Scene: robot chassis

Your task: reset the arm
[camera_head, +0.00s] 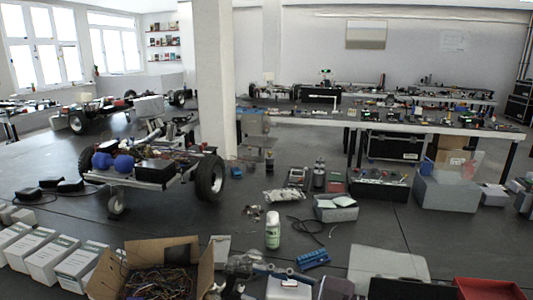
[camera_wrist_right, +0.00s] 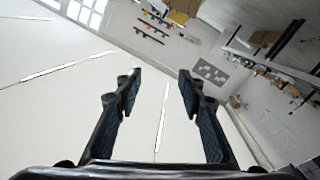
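My right gripper (camera_wrist_right: 160,74) shows in the right wrist view with its two dark, blue-tinged fingers spread apart. The space between the fingertips is empty, and nothing is held. Behind the fingers are pale ceiling or wall surfaces, tilted in the picture. In the head view I cannot surely pick out the right gripper from the grey and blue shapes at the bottom centre. My left gripper does not show in either view.
A wheeled chassis (camera_head: 157,175) stands on the dark floor at left. An open cardboard box (camera_head: 110,272) of wires, a green-labelled bottle (camera_head: 272,232) and a blue object (camera_head: 313,259) are near. A white pillar (camera_head: 212,80) rises behind. A long table (camera_head: 390,124) stands farther back.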

